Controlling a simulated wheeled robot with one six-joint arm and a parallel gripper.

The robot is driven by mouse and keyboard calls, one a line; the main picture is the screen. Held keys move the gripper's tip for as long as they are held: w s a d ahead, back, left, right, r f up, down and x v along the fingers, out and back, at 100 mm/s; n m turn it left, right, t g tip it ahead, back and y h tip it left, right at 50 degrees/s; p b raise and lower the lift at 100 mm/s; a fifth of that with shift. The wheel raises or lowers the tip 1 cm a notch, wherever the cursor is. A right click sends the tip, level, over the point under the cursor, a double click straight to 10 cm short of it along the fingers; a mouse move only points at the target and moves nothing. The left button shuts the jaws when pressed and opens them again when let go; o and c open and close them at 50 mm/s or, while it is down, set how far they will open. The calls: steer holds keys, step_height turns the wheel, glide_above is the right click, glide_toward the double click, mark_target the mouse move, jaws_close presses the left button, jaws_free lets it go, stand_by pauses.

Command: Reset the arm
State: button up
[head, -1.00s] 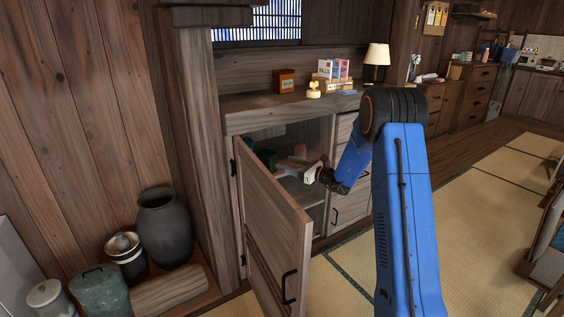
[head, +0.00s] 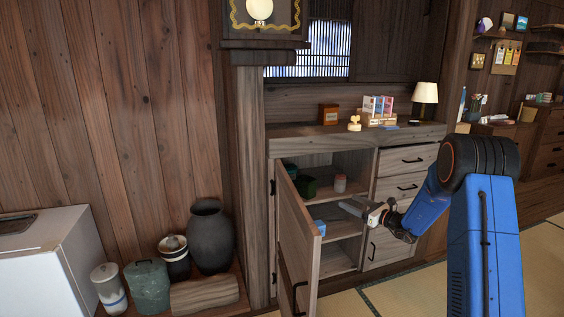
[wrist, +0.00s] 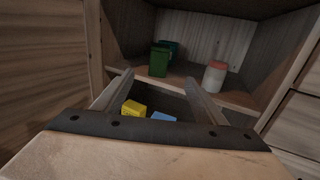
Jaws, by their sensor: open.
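My gripper (head: 352,208) is open and empty at the front of the open cabinet (head: 322,162). In the wrist view its two fingers (wrist: 160,92) are spread apart and point into the cabinet. A green box (wrist: 159,62) and a white jar with a reddish lid (wrist: 214,76) stand on the shelf ahead, apart from the fingers. A yellow box (wrist: 134,108) and a blue item (wrist: 163,117) show lower down between the fingers, partly hidden by the gripper's body.
The cabinet door (head: 299,245) stands swung open left of my gripper. Closed drawers (head: 403,186) are on the right. A lamp (head: 425,95) and small items stand on the cabinet top. Jars and a dark vase (head: 210,240) stand at left. Tatami floor (head: 410,298) is clear in front.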

steer(key=s+a+r+n+g, duration=0.3)
steer(key=s+a+r+n, duration=0.1)
steer(key=s, duration=0.4)
steer(key=s+a+r+n+g, duration=0.25)
steer(key=s+a+n, duration=0.2)
steer(key=s, duration=0.35)
steer(key=s+a+r+n+g, duration=0.3)
steer(key=s+a+r+n, duration=0.15)
steer(key=s, duration=0.25)
steer(key=s+d+n+g+h, duration=0.25)
steer(key=s+n+h, duration=0.5)
steer(key=s, duration=1.95)
steer(key=s+d+f+n+t+h, duration=0.2)
steer(key=s+d+n+h, duration=0.2)
steer(key=s+d+n, duration=0.3)
steer(key=s+d, duration=0.3)
steer(key=s, duration=0.3)
steer(key=shift+s+f, duration=0.2)
steer(key=shift+f, duration=0.05)
steer(key=shift+a+n, duration=0.1)
steer(key=shift+n, duration=0.15)
